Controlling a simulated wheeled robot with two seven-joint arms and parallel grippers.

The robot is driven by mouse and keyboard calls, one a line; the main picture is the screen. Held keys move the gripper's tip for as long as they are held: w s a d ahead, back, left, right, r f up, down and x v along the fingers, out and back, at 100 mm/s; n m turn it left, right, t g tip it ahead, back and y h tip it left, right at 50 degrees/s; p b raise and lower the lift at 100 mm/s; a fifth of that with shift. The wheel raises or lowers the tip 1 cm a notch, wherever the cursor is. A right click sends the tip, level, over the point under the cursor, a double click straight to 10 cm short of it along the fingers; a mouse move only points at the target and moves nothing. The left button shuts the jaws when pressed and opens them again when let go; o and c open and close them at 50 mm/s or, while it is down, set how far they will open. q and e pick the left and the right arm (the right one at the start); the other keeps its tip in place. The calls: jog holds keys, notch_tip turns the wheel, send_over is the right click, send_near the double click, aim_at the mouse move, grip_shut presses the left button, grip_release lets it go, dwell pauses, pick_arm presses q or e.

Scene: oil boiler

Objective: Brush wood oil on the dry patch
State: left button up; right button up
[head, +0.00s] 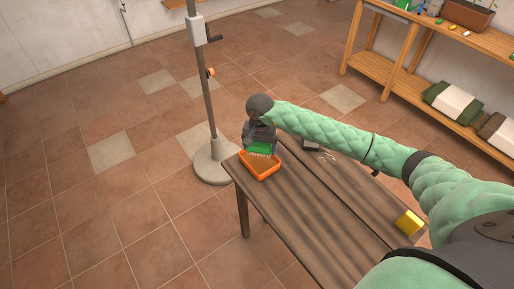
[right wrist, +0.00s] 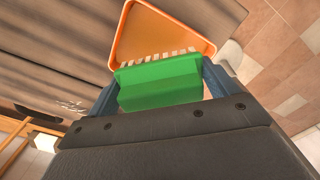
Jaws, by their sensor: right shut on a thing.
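My right gripper (head: 261,140) is shut on a green brush (head: 259,148) with pale bristles. The brush also shows between the fingers in the right wrist view (right wrist: 160,82). It is over the orange tray (head: 261,175), bristles towards the tray; I cannot tell whether they touch its contents. The tray stands at the far left corner of the wooden table (head: 320,205) and holds something brownish. The tray rim also shows in the right wrist view (right wrist: 121,40). I cannot clearly make out a dry patch on the striped tabletop. My left gripper is out of view.
A yellow block (head: 409,222) lies near the table's right edge. A small dark and white object (head: 311,144) and pale marks lie at the far edge, partly behind my arm. A metal stand (head: 213,160) is beside the table. A wooden shelf (head: 400,75) stands at the back right.

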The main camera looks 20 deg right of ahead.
jog(key=shift+s+r+n, duration=0.15)
jog(key=shift+n, duration=0.15)
jog(key=shift+w+a+f, duration=0.1)
jog(key=shift+w+f, duration=0.2)
jog(key=shift+f, duration=0.15)
jog(key=shift+s+f, duration=0.25)
jog(key=shift+f, duration=0.35)
notch_tip(320, 180, down, 3)
jog(key=shift+w+f, duration=0.1)
jog(key=shift+f, duration=0.05)
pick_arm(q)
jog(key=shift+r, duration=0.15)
pick_arm(e)
jog(key=shift+f, duration=0.45)
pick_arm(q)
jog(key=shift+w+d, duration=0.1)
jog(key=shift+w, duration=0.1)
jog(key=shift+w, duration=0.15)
